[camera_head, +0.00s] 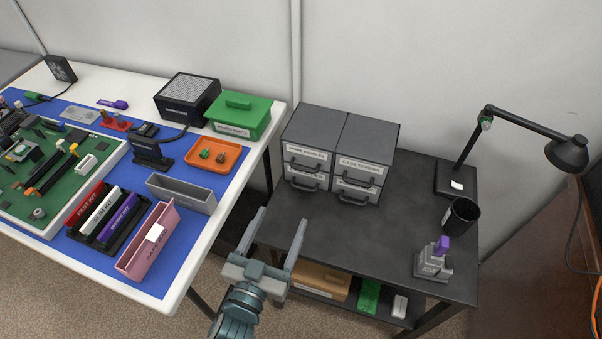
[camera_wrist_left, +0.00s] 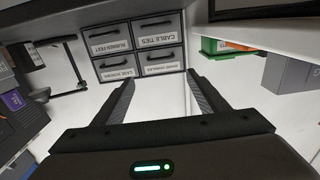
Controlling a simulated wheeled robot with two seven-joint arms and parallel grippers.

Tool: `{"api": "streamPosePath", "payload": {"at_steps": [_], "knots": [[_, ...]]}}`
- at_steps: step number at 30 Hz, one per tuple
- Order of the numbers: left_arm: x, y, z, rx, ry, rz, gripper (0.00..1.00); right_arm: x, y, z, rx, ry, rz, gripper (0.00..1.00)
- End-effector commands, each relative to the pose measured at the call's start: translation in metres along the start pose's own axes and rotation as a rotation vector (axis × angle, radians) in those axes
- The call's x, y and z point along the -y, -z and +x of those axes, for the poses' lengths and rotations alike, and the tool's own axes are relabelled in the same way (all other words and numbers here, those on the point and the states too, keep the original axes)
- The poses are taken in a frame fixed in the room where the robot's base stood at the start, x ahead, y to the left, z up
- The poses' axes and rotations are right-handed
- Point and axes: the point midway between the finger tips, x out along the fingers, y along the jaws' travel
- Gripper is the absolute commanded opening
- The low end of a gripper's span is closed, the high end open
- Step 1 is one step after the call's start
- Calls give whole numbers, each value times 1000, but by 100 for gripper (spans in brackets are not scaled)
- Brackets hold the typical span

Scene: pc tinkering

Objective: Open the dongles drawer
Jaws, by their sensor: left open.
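A dark grey cabinet (camera_head: 340,140) with small labelled drawers stands at the back left of the black side table. The "spare dongles" drawer (camera_head: 306,155) is its upper left drawer in the head view and looks closed, with a dark bar handle. In the left wrist view, which is upside down, this drawer (camera_wrist_left: 158,70) is at the lower right of the drawer block. My left gripper (camera_head: 281,216) is open and empty, in front of the cabinet and apart from it. Its fingers (camera_wrist_left: 160,80) point towards the drawer fronts. My right gripper is in neither view.
The "case screws" drawer (camera_head: 361,167) is beside the dongles drawer, with two more drawers below. The white worktable (camera_head: 182,283) with a pink bin (camera_head: 147,243) is left of my gripper. A lamp (camera_head: 460,175), black cup (camera_head: 460,216) and grey holder (camera_head: 433,262) stand right. The black table's middle (camera_head: 370,230) is clear.

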Motion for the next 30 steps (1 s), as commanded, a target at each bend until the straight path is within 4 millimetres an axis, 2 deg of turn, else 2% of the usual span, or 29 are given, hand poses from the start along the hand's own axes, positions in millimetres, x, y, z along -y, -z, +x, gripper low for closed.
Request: {"api": "streamPosePath", "payload": {"at_steps": [21, 30], "knots": [[0, 2, 119, -1, 0, 0, 67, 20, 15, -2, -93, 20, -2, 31], [0, 0, 146, 1, 0, -1, 67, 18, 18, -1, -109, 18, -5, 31]]}}
